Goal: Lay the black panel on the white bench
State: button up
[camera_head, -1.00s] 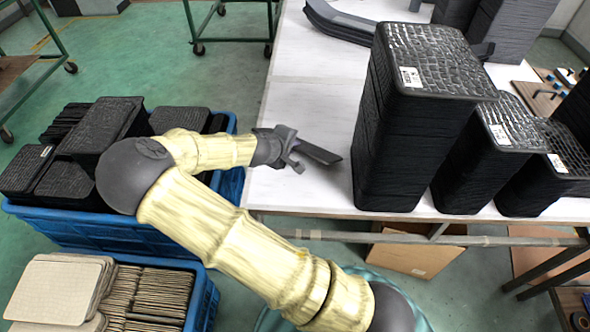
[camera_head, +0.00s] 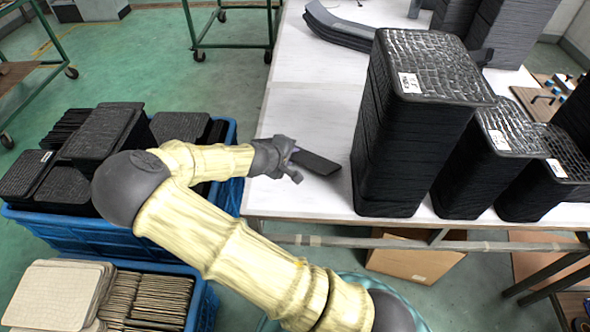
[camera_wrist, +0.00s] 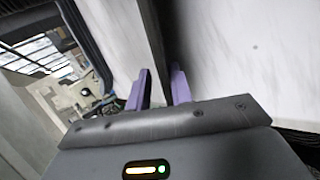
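The black panel (camera_head: 317,163) is a thin dark slab just above or against the left part of the white bench (camera_head: 300,110) in the head view; I cannot tell whether it touches. My gripper (camera_head: 292,158) is shut on the panel's left end. In the wrist view, the purple fingers of my gripper (camera_wrist: 160,90) stand on both sides of the thin panel (camera_wrist: 153,45), seen nearly edge-on. The white bench top (camera_wrist: 240,60) shows beyond it.
A tall stack of black panels (camera_head: 410,130) stands close right of the held panel, with shorter stacks (camera_head: 480,165) further right. A blue crate (camera_head: 110,235) of black panels is at left. Curved dark parts (camera_head: 350,28) lie at the back. Bench behind the gripper is clear.

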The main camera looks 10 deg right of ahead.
jog(key=p+v, duration=0.4)
jog(key=v, duration=0.3)
dwell(0.6)
notch_tip(320, 180, up, 8)
jog(key=s+a+p, duration=0.1)
jog(key=p, duration=0.6)
jog(key=shift+s+a+p, duration=0.25)
jog(key=shift+s+p, duration=0.05)
jog(key=shift+p, duration=0.05)
